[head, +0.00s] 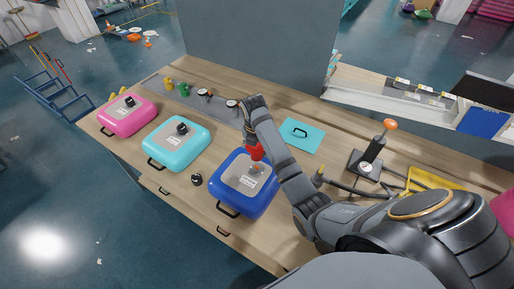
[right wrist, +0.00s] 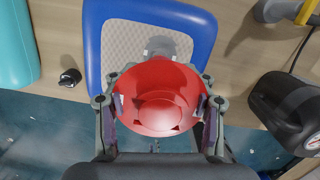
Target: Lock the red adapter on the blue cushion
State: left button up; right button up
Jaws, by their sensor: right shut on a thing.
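The blue cushion (head: 224,189) lies on the wooden bench in the head view, with a grey patterned top panel, a white label and a valve (head: 256,168) near its far right side. My right gripper (head: 252,141) is shut on the red adapter (head: 257,153), which sits just above or at that valve. In the right wrist view the round red adapter (right wrist: 160,95) is between the two fingers, in front of the blue cushion (right wrist: 93,45). It covers much of the valve, so I cannot tell whether they touch. My left gripper is not in view.
A cyan cushion (head: 160,150) and a pink cushion (head: 113,122) lie to the left. A small black cap (head: 197,179) is on the bench beside the blue cushion. A teal plate (head: 305,134) with a handle and a pump with an orange knob (head: 390,124) are at the right.

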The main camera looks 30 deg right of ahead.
aim_at(257, 157)
notch_tip(257, 157, down, 2)
jog(key=shift+f+b, duration=0.15)
jog(key=shift+b, duration=0.15)
jog(key=shift+s+f, duration=0.15)
jog(key=shift+f, duration=0.2)
jog(key=shift+a+f, duration=0.1)
jog(key=shift+f, duration=0.15)
jog(key=shift+f+b, duration=0.3)
jog(key=shift+f, duration=0.15)
pick_arm(q)
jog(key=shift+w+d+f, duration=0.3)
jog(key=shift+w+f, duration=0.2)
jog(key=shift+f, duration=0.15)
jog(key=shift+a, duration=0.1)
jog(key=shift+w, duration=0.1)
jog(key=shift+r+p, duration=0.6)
jog(key=shift+p, duration=0.05)
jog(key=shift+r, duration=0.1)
